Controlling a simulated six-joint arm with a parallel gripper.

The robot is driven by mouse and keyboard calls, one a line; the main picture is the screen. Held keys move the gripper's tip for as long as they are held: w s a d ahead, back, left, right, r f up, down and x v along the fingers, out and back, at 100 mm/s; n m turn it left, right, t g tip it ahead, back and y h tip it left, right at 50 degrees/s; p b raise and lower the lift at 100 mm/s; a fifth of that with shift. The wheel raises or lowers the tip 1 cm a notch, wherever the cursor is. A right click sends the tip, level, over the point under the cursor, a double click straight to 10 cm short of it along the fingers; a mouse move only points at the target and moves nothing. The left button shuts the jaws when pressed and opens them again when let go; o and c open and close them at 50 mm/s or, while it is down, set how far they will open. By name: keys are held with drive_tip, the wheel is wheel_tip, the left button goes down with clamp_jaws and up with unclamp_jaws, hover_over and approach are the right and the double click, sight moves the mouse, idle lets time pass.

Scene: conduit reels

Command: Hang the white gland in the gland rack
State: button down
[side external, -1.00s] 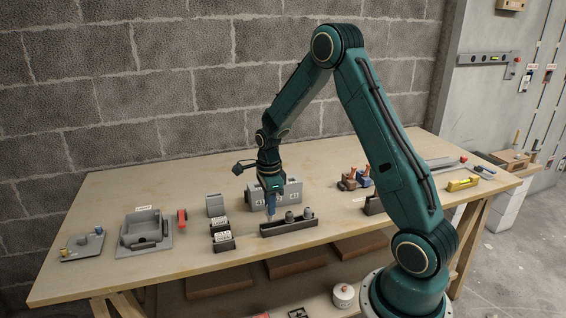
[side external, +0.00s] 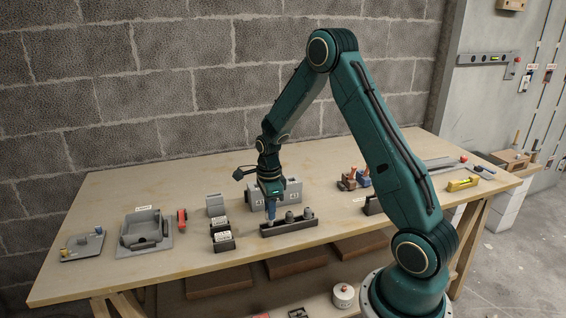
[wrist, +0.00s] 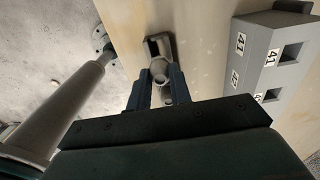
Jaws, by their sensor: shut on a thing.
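The gland rack (side external: 289,229) is a dark, narrow trough on the bench, with two grey glands (side external: 299,215) standing in its middle and right part. My gripper (side external: 271,215) points down at the rack's left end. In the wrist view, my gripper (wrist: 160,76) is shut on a pale, whitish gland (wrist: 159,68) between its blue-grey fingers. In the side view the fingers hide this gland. I cannot tell whether it touches the rack.
A grey block with numbered labels and square openings (wrist: 262,60) stands close beside my gripper. A grey fixture (side external: 144,232) and a red clamp (side external: 182,218) are farther left. The bench front is clear.

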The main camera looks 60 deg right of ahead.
drive_tip(key=shift+f, duration=1.15)
idle(0.4)
drive_tip(key=c, duration=0.9)
unclamp_jaws()
drive_tip(key=shift+c, duration=0.2)
drive_tip(key=shift+r, duration=0.15)
drive_tip(key=shift+r, duration=3.4)
